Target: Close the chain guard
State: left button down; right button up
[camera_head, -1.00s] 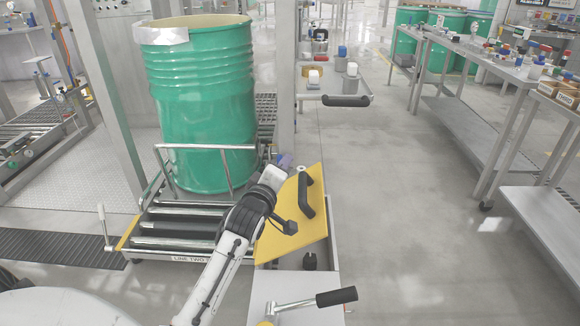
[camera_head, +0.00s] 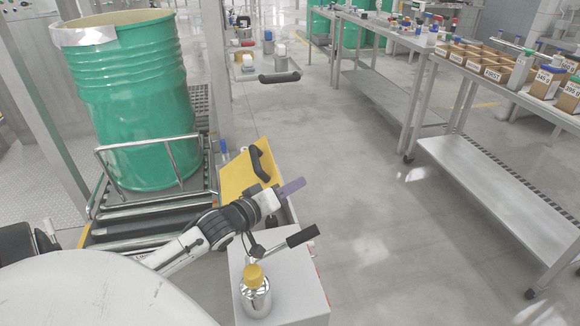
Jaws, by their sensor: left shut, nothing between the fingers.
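The chain guard is a yellow panel (camera_head: 235,178) with a black bar handle (camera_head: 258,161), on the narrow housing beside the roller conveyor. It appears raised at a tilt; my arm hides its lower part, so I cannot tell its exact angle. My left gripper (camera_head: 291,187) is shut and empty, its bluish fingers pointing right, just below and right of the handle in the picture. I cannot tell whether the wrist touches the panel. My right gripper is not in view.
A green drum (camera_head: 140,105) stands on the conveyor behind a metal rail. A black-gripped lever (camera_head: 300,235) and a yellow-capped metal bottle (camera_head: 256,292) are at the housing's near end. Open floor (camera_head: 370,200) lies right, then steel benches (camera_head: 490,185).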

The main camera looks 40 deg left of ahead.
aim_at(256, 164)
jog(key=z, duration=0.55)
jog(key=k, duration=0.8)
jog(key=z, duration=0.35)
jog(key=i, duration=1.7)
jog(key=u, duration=1.8)
jog(key=i, duration=0.6)
jog(key=u, duration=0.55)
